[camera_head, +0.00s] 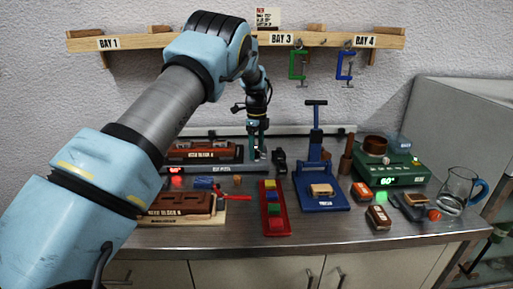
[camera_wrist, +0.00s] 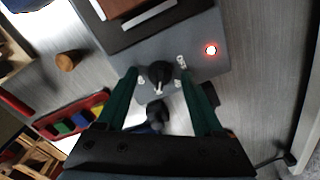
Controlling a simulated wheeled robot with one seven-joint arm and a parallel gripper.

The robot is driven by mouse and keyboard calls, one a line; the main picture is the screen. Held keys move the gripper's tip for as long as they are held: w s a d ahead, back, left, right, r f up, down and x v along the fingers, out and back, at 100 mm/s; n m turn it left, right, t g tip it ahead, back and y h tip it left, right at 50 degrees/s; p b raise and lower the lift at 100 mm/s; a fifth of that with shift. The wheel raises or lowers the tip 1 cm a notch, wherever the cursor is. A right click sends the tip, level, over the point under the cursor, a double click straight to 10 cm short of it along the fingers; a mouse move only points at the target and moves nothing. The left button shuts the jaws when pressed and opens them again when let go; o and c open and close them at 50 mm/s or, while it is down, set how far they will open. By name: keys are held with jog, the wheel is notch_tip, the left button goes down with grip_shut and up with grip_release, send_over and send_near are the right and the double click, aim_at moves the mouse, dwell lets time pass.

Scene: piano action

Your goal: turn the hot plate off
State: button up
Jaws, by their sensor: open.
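The hot plate is a grey box at the back left, its front strip (camera_head: 222,169) showing under a brown key block (camera_head: 203,151). A red glow (camera_head: 176,172) shows at its left end. In the wrist view its grey panel (camera_wrist: 195,28) carries a black knob (camera_wrist: 161,73) with a white pointer, small white marks beside it and a lit red lamp (camera_wrist: 211,49). My gripper (camera_head: 257,139) is at the right end of the hot plate. In the wrist view its green fingers (camera_wrist: 158,82) are open, one on each side of the knob. Contact cannot be told.
A red tray (camera_head: 275,226) with coloured blocks, a blue press (camera_head: 320,196), a green heater (camera_head: 388,172) reading 60° and a glass jug (camera_head: 457,193) stand to the right. A second key block (camera_head: 180,205) lies in front. Clamps (camera_head: 298,66) hang above.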

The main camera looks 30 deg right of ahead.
jog(key=shift+c, duration=0.3)
grip_shut()
jog(key=shift+n, duration=0.4)
jog(key=n+b, duration=0.1)
jog(key=n, duration=0.3)
jog(key=shift+n, duration=0.3)
jog(key=n, duration=0.6)
jog(key=shift+b, duration=0.4)
jog(key=n, duration=0.6)
jog(key=shift+n, duration=0.3)
jog(key=n, duration=0.5)
jog(key=shift+n, duration=0.4)
